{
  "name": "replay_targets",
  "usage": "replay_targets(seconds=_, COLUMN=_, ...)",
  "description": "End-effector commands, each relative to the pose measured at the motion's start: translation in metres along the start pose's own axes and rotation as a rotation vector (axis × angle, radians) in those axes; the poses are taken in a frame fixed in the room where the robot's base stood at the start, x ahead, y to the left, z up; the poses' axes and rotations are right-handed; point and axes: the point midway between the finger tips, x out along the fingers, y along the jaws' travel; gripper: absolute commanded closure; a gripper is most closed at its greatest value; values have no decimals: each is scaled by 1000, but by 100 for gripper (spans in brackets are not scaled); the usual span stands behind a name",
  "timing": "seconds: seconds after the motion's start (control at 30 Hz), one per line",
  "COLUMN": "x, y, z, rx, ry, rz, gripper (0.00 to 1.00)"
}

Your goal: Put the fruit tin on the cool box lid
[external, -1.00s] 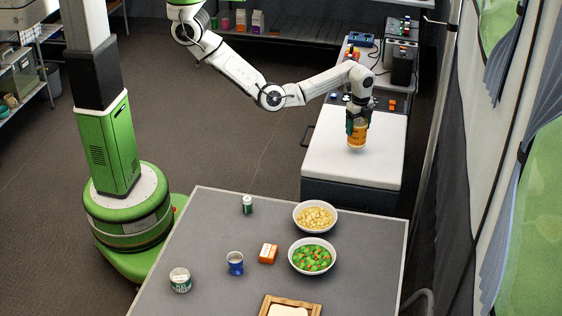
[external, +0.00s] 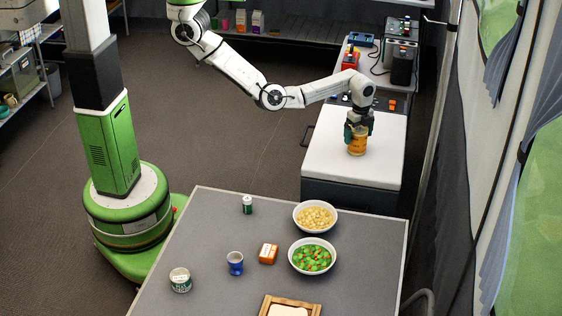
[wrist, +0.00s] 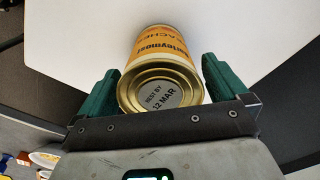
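My gripper (external: 358,135) is above and around the tin's upper part, pointing down. In the wrist view, the tin (wrist: 164,88) is between the two green fingers (wrist: 160,75), with its "best by" end facing the camera. The fingers look slightly apart from its sides, so the gripper appears open. The tin's underside is hidden.
Behind the cool box is a counter with a red item (external: 351,58) and dark appliances (external: 402,65). The lid's left side is clear.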

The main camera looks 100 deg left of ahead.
Motion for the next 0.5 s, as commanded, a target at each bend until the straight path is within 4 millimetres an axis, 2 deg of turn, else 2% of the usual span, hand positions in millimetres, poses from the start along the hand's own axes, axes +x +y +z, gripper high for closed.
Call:
replay_targets(seconds=0.27, x=-4, y=0, z=0, rx=0, ry=0, rz=-1, gripper=0)
replay_targets(seconds=0.37, x=-13, y=-1, z=0, rx=0, ry=0, rz=-3, gripper=0)
replay_targets(seconds=0.5, x=-38, y=-1, z=0, rx=0, ry=0, rz=-5, gripper=0)
